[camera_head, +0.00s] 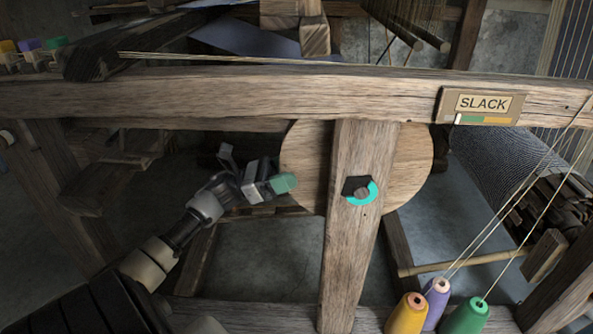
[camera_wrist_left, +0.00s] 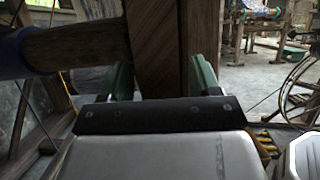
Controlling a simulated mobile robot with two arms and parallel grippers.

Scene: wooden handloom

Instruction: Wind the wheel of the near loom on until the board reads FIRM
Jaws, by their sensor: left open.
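The board (camera_head: 481,105) on the near loom's top beam reads SLACK, with a coloured strip and a pale marker at its left end. The wheel (camera_head: 408,165) is a round wooden disc behind an upright post (camera_head: 350,260). A dark hub with a cyan arc (camera_head: 361,190) shows on the post's front. My left gripper (camera_head: 258,170) is open and empty, just left of the wheel and below the beam. In the left wrist view my gripper's (camera_wrist_left: 163,78) green pads are apart, with a dark wooden timber (camera_wrist_left: 153,45) beyond them. My right gripper is not in view.
Yellow (camera_head: 407,315), purple (camera_head: 436,297) and green (camera_head: 467,317) thread cones stand at the lower right, with threads rising from them. The long top beam (camera_head: 200,97) runs above my left arm. A dark roll of cloth (camera_head: 500,165) lies at the right.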

